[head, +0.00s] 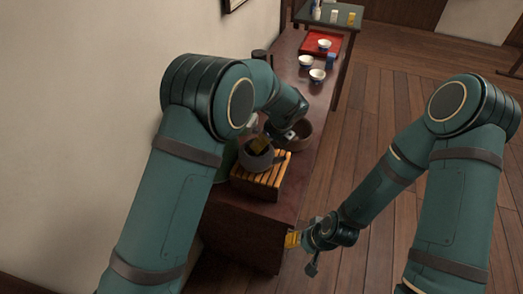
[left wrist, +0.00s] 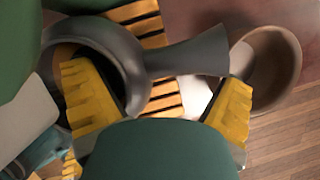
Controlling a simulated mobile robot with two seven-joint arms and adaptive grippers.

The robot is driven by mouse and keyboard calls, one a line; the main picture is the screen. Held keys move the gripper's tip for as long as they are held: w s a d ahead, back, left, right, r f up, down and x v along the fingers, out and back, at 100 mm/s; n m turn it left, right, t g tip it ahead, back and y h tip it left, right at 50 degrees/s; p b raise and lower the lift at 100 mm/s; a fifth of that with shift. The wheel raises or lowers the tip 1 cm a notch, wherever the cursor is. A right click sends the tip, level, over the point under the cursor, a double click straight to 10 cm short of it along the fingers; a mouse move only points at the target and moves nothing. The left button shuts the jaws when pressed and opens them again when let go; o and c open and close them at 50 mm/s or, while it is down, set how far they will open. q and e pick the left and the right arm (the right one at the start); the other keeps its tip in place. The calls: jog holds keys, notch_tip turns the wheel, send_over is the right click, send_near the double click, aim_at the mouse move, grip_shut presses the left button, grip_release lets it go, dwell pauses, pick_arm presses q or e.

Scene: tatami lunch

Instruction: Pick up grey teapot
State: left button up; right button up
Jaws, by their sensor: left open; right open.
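The grey teapot (head: 256,160) stands on a slatted wooden board (head: 262,183) near the front end of the low dark table. In the left wrist view the teapot (left wrist: 110,38) shows its round opening, and a flared grey part points right. My left gripper (head: 261,144) is open at the teapot. Its yellow fingers (left wrist: 158,95) are spread, one overlapping the teapot's round body, the other near the end of the flared part. I cannot tell whether they touch it. My right gripper (head: 293,239) is open and empty beside the table's near corner, low down.
A brown bowl (head: 303,134) stands right behind the teapot; the left wrist view shows it too (left wrist: 288,62). Something green (head: 222,163) is left of the board. White cups (head: 317,75) and a red tray (head: 321,41) are farther back. The wall is close on the left; wooden floor is free on the right.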

pick_arm(q)
grip_shut()
jog(key=shift+r, duration=0.15)
dwell(0.4)
